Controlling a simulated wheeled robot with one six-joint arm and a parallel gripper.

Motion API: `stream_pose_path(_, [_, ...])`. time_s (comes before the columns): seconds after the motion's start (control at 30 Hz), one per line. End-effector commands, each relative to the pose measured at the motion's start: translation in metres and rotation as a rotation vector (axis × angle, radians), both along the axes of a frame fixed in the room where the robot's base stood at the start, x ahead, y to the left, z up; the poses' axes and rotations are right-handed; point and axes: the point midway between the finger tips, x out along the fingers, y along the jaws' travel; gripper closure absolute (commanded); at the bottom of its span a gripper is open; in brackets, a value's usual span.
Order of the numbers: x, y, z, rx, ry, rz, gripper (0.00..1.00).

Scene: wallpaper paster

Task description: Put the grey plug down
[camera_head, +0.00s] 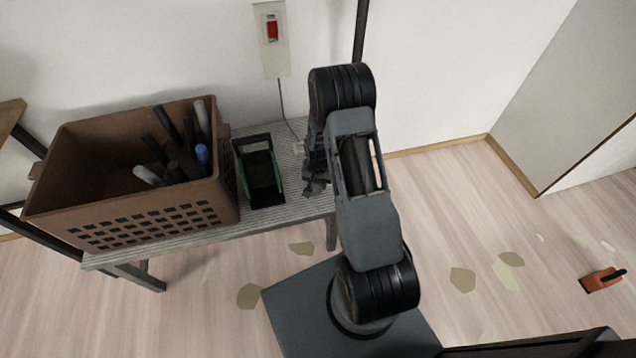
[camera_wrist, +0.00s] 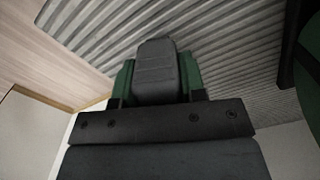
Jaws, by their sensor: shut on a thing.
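My gripper (camera_head: 315,187) is low over the right end of the ribbed bench, beside the black and green holder (camera_head: 262,178). A thin cord (camera_head: 283,105) runs down from the wall switch to a small pale piece (camera_head: 298,147) by my wrist. I cannot tell whether the plug touches the bench.
A brown crate (camera_head: 150,222) with several tools stands on the left of the ribbed bench (camera_head: 215,238). The wall switch (camera_head: 271,35) has a red rocker. Scraps (camera_head: 463,280) lie around on the floor.

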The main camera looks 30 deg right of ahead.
Motion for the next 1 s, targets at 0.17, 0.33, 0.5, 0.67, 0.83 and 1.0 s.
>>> stream_pose_path(0.17, [0.000, 0.000, -0.004, 0.000, 0.000, 0.000, 0.91])
stream_pose_path(0.33, [0.000, 0.000, -0.003, 0.000, 0.000, 0.000, 0.50])
stream_pose_path(0.5, [0.000, 0.000, -0.003, 0.000, 0.000, 0.000, 0.37])
stream_pose_path(0.67, [0.000, 0.000, -0.003, 0.001, 0.001, 0.000, 0.37])
stream_pose_path(0.83, [0.000, 0.000, 0.006, -0.001, -0.001, 0.000, 0.37])
stream_pose_path(1.0, [0.001, 0.000, 0.037, -0.001, -0.004, 0.000, 0.37])
